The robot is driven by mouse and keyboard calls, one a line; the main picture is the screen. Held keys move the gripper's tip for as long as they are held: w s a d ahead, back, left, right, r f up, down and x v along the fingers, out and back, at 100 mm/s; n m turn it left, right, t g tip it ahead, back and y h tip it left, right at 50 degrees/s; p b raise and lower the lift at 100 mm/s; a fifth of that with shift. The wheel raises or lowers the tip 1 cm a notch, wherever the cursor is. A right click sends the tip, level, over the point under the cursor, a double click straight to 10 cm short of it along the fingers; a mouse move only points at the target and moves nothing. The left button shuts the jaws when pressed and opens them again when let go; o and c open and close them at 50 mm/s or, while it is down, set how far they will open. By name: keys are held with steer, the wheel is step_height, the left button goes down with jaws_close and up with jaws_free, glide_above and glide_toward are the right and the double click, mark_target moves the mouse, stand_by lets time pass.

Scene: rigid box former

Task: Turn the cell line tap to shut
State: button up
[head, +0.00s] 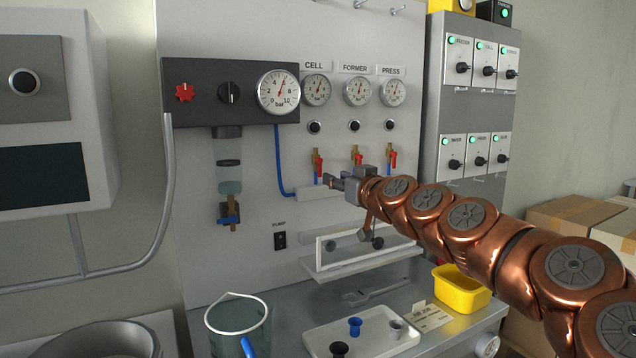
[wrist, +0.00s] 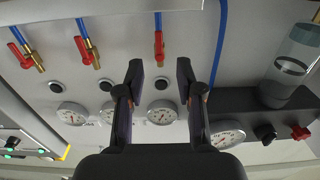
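The cell line tap (head: 319,166) is the leftmost of the small brass taps with red handles, below the CELL gauge (head: 316,90). In the wrist view, which is upside down, the cell tap (wrist: 158,44) is the rightmost one, and its red handle looks roughly in line with its blue hose. My gripper (head: 337,181) is just in front of the panel, close to the lower right of this tap. In the wrist view my gripper (wrist: 160,72) has its fingers spread, with the tap beyond the tips and between their lines. Nothing is held.
The former tap (head: 357,158) and press tap (head: 393,160) stand close to the right. A large gauge (head: 278,92) and a red knob (head: 184,92) sit on a dark block at left. Below are a white ledge (head: 360,255), a bucket (head: 238,325) and a yellow bin (head: 462,289).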

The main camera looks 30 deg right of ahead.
mark_target(320, 171)
steer(key=shift+w+d+p, duration=0.2)
steer(key=shift+w+p, duration=0.05)
steer(key=shift+w, duration=1.65)
steer(key=shift+w+d+p, duration=0.2)
steer(key=shift+w+p, duration=0.05)
steer(key=shift+w, duration=1.65)
steer(key=shift+c, duration=0.3)
jaws_close()
